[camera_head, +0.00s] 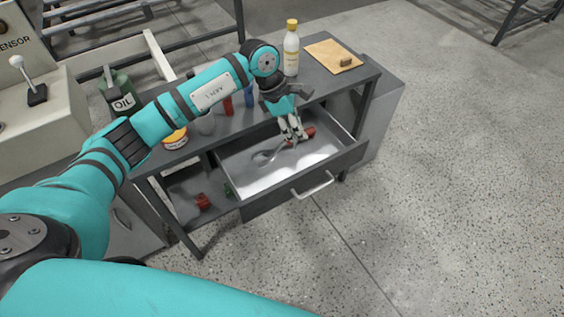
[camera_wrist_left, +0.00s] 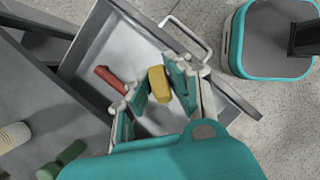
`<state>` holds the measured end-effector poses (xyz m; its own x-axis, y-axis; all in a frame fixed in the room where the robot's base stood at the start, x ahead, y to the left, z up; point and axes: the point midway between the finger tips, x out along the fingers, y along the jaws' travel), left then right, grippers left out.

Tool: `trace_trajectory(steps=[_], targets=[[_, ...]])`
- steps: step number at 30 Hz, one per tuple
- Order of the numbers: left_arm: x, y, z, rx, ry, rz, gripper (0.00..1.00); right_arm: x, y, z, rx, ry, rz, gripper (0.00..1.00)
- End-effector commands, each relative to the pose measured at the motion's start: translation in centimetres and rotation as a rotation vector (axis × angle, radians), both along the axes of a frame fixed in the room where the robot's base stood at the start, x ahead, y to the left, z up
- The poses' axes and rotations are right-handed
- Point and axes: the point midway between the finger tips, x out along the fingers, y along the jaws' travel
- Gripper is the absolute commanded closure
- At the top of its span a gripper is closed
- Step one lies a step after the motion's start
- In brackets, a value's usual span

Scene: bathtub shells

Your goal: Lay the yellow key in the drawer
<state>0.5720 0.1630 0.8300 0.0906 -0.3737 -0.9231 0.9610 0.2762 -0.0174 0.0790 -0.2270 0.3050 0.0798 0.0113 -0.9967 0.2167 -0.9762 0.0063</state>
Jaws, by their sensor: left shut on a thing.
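The drawer (camera_head: 252,179) is pulled open beneath the workbench top, and its pale inside also shows in the left wrist view (camera_wrist_left: 128,45). My left gripper (camera_head: 293,131) points down over the drawer's back part. In the left wrist view its fingers (camera_wrist_left: 157,90) are shut on the yellow key (camera_wrist_left: 158,83), of which only a blocky yellow part shows. In the head view I cannot make out the key. I cannot tell its exact height above the drawer floor. My right gripper is in neither view.
The bench top holds a bottle (camera_head: 291,50), a wooden board (camera_head: 333,56) and a tin (camera_head: 174,138). A red object (camera_head: 203,201) sits on the shelf below. The drawer's front left is clear.

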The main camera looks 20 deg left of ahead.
Motion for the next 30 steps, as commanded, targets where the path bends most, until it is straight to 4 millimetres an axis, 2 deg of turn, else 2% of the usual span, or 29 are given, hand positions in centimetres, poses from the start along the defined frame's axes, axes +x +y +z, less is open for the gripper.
trace_trajectory(steps=[1, 7, 15, 20, 27, 30], targets=[[0.7, 0.1, -1.5, -0.002, 0.001, 0.075, 1.00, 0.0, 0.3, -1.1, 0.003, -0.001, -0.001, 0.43], [2.1, 0.5, -3.4, -0.003, 0.006, 0.236, 1.00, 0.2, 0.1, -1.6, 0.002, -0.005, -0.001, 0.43], [2.1, 0.5, -8.0, -0.002, 0.008, 0.243, 1.00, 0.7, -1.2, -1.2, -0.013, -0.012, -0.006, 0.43], [2.2, 0.5, -9.1, -0.001, 0.005, 0.241, 1.00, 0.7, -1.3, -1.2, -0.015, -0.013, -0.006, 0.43], [2.1, 0.5, -12.2, -0.001, 0.007, 0.241, 1.00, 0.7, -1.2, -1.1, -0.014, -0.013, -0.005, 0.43], [2.1, 0.6, -12.5, -0.001, 0.003, 0.239, 1.00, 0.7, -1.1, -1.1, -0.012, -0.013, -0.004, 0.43]])
